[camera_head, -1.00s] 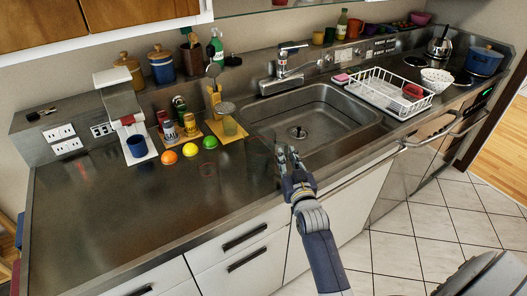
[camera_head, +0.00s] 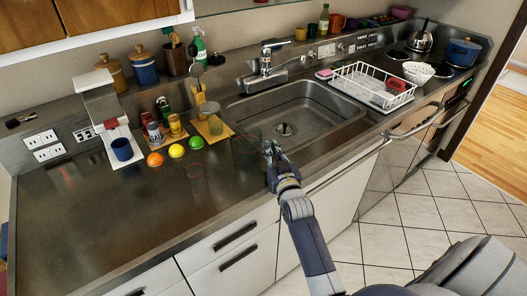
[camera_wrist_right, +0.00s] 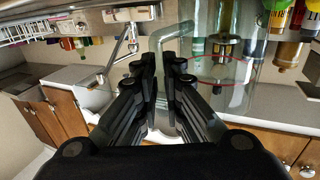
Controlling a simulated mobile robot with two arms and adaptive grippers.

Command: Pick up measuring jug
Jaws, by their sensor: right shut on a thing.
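The measuring jug (camera_wrist_right: 222,95) is clear, with thin red lines on its wall. It fills the upper right of the right wrist view, and its pale handle (camera_wrist_right: 158,45) runs between the fingers. My right gripper (camera_wrist_right: 161,72) is shut on this handle. In the head view the right gripper (camera_head: 270,150) is at the counter's front part, before the sink. The jug (camera_head: 246,150) is only a faint outline to its left there. I cannot tell whether its base touches the counter. My left gripper is not in view.
A steel sink (camera_head: 300,105) lies behind the gripper, with a white dish rack (camera_head: 372,85) to its right. An orange (camera_head: 155,159), a lemon (camera_head: 176,151) and a lime (camera_head: 196,143) sit left of it.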

